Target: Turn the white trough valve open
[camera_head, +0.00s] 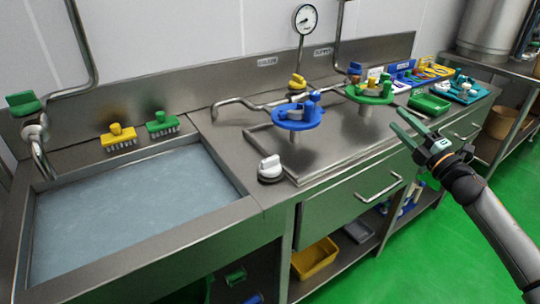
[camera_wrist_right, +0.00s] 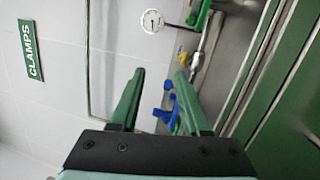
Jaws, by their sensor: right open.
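The white trough valve (camera_head: 270,168) is a white knob on a dark round base. It stands on the steel counter just right of the water-filled trough (camera_head: 255,207), near the front edge. My right gripper (camera_head: 397,118) is open and empty, with green fingers. It is well to the right of the white valve, above the counter's front edge, and apart from it. In the right wrist view, the open fingers (camera_wrist_right: 160,73) have nothing between them that they touch. I cannot make out the white valve for certain in that view. My left gripper is not in view.
A blue round stand (camera_head: 299,123) and a green round stand (camera_head: 369,98) rise from the counter behind and right of the valve. A drawer handle (camera_head: 380,188) juts from the front.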

